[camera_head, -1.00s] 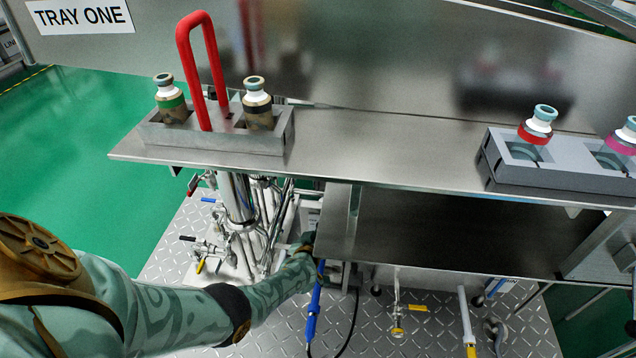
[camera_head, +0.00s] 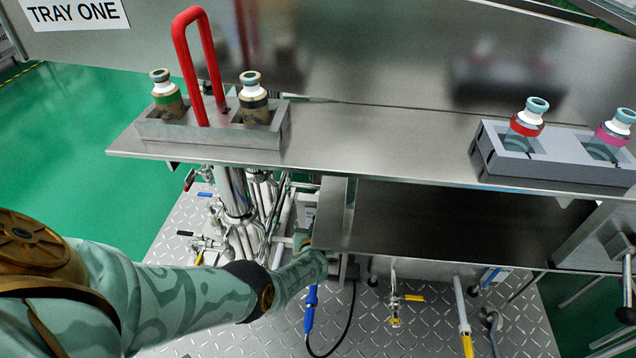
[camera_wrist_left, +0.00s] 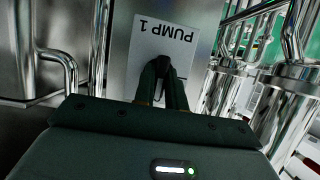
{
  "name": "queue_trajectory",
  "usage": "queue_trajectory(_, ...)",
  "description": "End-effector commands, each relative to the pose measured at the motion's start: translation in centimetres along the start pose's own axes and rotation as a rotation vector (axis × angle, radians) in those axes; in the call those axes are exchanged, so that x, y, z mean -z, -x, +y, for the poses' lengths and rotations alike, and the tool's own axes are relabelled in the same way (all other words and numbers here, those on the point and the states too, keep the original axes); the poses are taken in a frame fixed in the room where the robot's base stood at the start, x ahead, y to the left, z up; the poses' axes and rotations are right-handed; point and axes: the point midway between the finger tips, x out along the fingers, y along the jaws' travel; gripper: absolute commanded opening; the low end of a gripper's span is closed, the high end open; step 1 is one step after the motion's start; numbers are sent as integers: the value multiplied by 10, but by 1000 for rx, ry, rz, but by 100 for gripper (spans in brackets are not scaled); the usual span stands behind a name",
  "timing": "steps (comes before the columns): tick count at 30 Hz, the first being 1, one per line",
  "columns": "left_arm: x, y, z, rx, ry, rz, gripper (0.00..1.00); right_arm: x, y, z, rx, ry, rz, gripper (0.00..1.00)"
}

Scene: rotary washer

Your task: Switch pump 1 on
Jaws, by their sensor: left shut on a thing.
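The pump 1 label (camera_wrist_left: 150,40) is a white plate that appears upside down in the left wrist view, on a metal panel (camera_wrist_left: 118,60). A small black switch knob (camera_wrist_left: 163,62) sits on this plate beside the lettering. My left gripper (camera_wrist_left: 165,76) is shut on the knob, its two dark fingers on either side, hiding much of it. Which way the knob is turned is hard to tell. In the head view my left arm reaches under the steel shelf to this panel, and the fingers are hidden there. My right gripper is not in view.
The steel shelf (camera_head: 390,150) overhangs the arm. It carries bottle holders (camera_head: 210,133) and a red handle (camera_head: 180,60). Pipes and valves (camera_head: 240,200) stand left of the panel. A blue-handled tool (camera_head: 311,308) with a black cable hangs close to my left forearm.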

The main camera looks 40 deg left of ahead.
Motion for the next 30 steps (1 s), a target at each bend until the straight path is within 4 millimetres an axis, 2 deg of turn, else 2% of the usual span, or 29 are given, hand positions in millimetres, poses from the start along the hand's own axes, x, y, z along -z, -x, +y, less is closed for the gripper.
queue_trajectory(7, -2, 1, 1, -3, -4, -4, 0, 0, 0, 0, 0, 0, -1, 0)
queue_trajectory(8, -2, 1, 1, -2, -3, -3, 21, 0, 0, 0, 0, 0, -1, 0)
queue_trajectory(9, -2, 1, 1, -2, -3, -3, 32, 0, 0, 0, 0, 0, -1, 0)
queue_trajectory(10, -2, 1, 1, -2, -3, -3, 35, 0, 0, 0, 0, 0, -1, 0)
queue_trajectory(20, 2, 5, 0, -2, -1, 0, 35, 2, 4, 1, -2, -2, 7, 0)
queue_trajectory(23, 6, 19, 1, -3, 1, 2, 35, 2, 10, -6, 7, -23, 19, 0)
queue_trajectory(30, 13, 82, 2, -5, 4, 5, 35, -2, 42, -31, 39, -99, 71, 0)
